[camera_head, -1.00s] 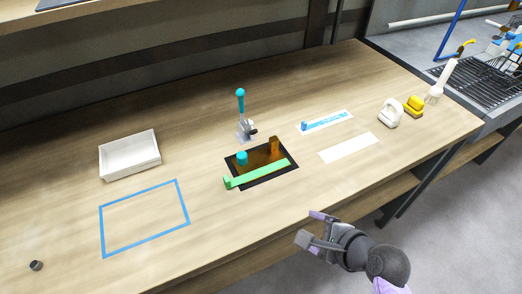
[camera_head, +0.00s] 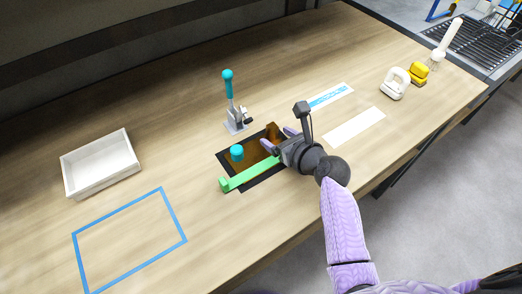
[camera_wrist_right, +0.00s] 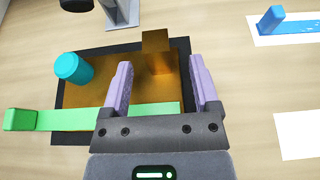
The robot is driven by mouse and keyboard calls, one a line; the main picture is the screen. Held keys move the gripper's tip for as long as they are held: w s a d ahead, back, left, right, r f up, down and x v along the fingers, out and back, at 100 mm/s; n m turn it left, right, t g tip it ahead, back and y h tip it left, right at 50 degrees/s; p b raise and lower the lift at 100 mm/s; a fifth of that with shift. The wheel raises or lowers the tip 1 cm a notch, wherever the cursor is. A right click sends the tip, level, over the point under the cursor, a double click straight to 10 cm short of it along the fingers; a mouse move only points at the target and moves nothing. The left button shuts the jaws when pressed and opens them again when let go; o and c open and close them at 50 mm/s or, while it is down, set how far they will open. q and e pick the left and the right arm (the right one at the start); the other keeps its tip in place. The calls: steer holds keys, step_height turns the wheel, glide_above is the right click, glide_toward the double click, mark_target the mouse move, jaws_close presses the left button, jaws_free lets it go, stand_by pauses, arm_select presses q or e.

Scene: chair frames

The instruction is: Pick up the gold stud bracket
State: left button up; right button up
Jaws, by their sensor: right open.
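The gold stud bracket (camera_head: 258,146) lies on a black-bordered patch at the middle of the table, with an upright tab at its far right side. In the right wrist view its gold plate (camera_wrist_right: 97,91) shows, with the tab ahead between the fingers. A teal cylinder (camera_head: 237,152) stands at its left. A green bar (camera_head: 248,174) runs along its near edge. My right gripper (camera_head: 279,138) is open and empty over the bracket's right part; its fingers (camera_wrist_right: 161,65) appear short of the tab. The arm hides the patch's right end. My left gripper is out of view.
A teal-handled clamp (camera_head: 234,112) stands behind the bracket. A white tray (camera_head: 100,165) and a blue outlined rectangle (camera_head: 130,240) are at left. A white strip (camera_head: 355,126), a blue-marked strip (camera_head: 330,97), and white and yellow tools (camera_head: 395,84) are at right.

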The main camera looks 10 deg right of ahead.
steer(key=shift+r, duration=0.1)
jaws_close()
stand_by(0.4)
